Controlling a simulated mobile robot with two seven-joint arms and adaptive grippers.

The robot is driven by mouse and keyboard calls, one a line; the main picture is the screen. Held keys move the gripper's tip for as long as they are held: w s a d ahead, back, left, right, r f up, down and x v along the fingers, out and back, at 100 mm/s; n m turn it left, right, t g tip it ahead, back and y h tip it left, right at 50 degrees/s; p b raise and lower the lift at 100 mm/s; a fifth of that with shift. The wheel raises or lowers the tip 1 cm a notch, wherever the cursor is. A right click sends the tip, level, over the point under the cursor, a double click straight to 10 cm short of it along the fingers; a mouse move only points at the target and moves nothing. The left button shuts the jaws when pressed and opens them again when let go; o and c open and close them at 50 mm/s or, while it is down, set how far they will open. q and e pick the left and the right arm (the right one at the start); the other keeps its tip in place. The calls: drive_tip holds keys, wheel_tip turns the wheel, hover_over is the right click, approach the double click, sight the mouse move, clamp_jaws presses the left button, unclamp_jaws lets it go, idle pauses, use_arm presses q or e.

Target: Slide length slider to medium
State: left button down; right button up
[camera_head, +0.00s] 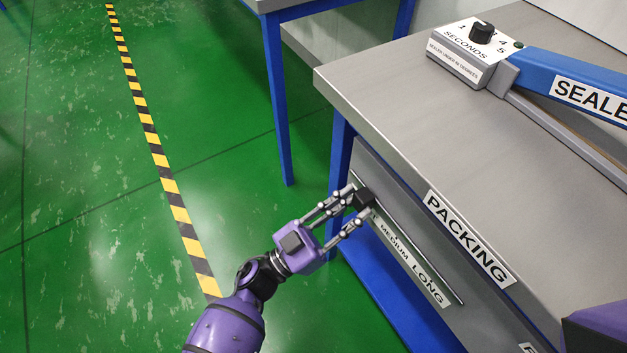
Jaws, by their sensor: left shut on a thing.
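The length slider has a black knob (364,198) on a dark slot (425,268) in the grey front panel of the packing table. The knob is near the slot's far upper-left end. Below the slot is a white label strip (411,262) reading MEDIUM and LONG; its upper-left part is hidden behind my gripper. The knob sits up-left of the word MEDIUM. My left gripper (360,207) reaches in from the lower left, its fingers shut on the knob. My right gripper is not in view; a purple part of mine shows at the lower right corner.
The table's grey top (400,110) overhangs the panel, with a PACKING label (467,238) on its edge. A blue-armed sealer (575,80) with a black timer dial (482,32) stands on top. Green floor (90,200) with a striped line lies open to the left.

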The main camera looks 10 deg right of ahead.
use_arm(q)
drive_tip(key=p, duration=0.2)
approach(402, 227)
drive_tip(key=x, duration=0.4)
drive_tip(key=shift+w+d+r, duration=0.1)
drive_tip(key=shift+w+r, duration=0.1)
drive_tip(key=shift+w, duration=0.2)
drive_tip(key=shift+s+d+f, duration=0.1)
drive_tip(key=shift+s+d, duration=0.05)
drive_tip(key=shift+s, duration=0.25)
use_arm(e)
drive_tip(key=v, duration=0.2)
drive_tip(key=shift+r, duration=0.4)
use_arm(q)
drive_tip(key=c, duration=1.4)
unclamp_jaws()
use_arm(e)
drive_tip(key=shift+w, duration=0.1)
use_arm(q)
drive_tip(key=shift+o, duration=0.2)
drive_tip(key=v, duration=1.2)
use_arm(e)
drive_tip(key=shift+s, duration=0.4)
